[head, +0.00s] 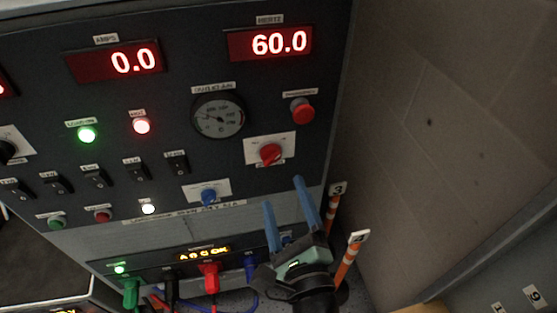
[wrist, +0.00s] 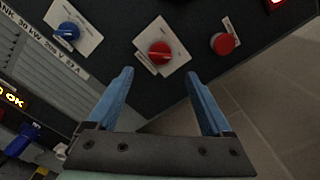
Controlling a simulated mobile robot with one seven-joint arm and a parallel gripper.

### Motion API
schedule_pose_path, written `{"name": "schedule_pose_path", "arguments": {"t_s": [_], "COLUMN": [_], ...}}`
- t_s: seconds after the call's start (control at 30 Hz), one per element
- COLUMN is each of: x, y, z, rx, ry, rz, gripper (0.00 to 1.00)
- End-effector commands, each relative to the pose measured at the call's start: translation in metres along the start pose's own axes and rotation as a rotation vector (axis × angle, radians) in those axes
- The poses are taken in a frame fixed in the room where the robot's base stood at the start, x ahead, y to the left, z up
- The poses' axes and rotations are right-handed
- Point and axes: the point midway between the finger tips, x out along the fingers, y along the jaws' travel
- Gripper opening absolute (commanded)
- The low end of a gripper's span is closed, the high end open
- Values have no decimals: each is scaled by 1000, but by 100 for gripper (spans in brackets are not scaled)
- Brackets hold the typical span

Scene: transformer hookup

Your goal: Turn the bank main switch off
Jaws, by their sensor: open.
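A red rotary switch (head: 270,154) sits on a white plate on the right side of the dark panel; its label is too small to read, so I cannot confirm it is the bank main switch. It also shows in the wrist view (wrist: 159,52), just beyond and between my fingertips. My gripper (head: 283,192) is open and empty, its two blue fingers pointing up toward the panel below the red switch. In the wrist view the fingers (wrist: 159,73) straddle the line to the switch without visibly touching it.
A blue rotary knob (head: 208,196) is left of my gripper, and a red mushroom button (head: 302,110) is above right. A row of black rocker switches (head: 96,178) lies to the left. Coloured plugs (head: 209,277) and striped posts (head: 351,256) stand low near my gripper.

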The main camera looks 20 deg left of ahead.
Motion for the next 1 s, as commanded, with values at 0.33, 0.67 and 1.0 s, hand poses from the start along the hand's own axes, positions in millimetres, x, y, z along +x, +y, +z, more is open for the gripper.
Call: {"name": "schedule_pose_path", "arguments": {"t_s": [0.33, 0.67, 1.0], "x": [66, 92, 93], "y": [-1, -1, 0], "z": [2, 0, 0], "rx": [-1, -3, -4], "ry": [-2, 1, 1], "rz": [-3, -2, -1], "gripper": [84, 84, 75]}}
